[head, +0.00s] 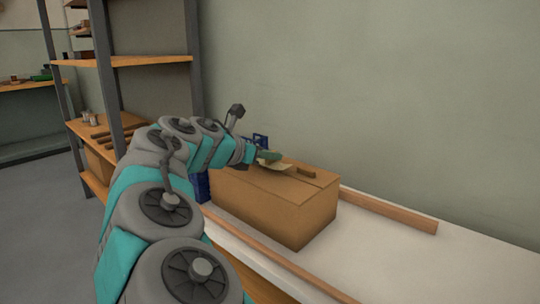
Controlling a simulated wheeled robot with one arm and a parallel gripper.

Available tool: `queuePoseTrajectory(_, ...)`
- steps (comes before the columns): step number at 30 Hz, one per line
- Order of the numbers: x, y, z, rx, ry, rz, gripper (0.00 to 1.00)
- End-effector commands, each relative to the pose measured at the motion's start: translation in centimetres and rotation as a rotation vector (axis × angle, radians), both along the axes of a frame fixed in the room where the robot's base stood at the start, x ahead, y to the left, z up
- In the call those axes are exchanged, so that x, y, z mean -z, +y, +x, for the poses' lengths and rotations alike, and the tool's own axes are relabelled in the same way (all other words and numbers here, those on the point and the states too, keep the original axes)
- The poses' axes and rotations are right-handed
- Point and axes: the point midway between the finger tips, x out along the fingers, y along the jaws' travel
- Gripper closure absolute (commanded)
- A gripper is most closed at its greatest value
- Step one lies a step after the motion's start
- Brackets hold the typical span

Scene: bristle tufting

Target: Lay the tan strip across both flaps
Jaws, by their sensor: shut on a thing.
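A closed brown cardboard box (262,207) stands on the white bench top, its two top flaps (316,181) meeting at a seam. My gripper (270,157) is over the far left part of the box top. It is shut on the pale tan strip (276,167), which shows below and to the right of the fingers, at or just above the flaps. The fingertips are small and partly hidden, and I cannot tell whether the strip touches the cardboard.
Wooden rails (390,210) edge the white bench (400,256). A blue object (201,187) stands left of the box, partly hidden by my arm. A shelf rack (150,61) stands at the left.

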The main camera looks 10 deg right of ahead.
Motion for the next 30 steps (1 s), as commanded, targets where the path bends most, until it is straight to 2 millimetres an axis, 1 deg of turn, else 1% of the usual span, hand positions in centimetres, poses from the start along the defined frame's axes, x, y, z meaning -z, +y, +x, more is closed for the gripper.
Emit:
queuePoseTrajectory(21, 1.2, 0.0, 0.0, -0.001, 0.000, 0.000, 1.00)
queuePoseTrajectory(22, 1.2, 0.0, 0.0, -0.001, 0.000, 0.000, 0.84)
queuePoseTrajectory(30, 1.1, 0.0, 0.0, 0.000, 0.000, 0.000, 0.54)
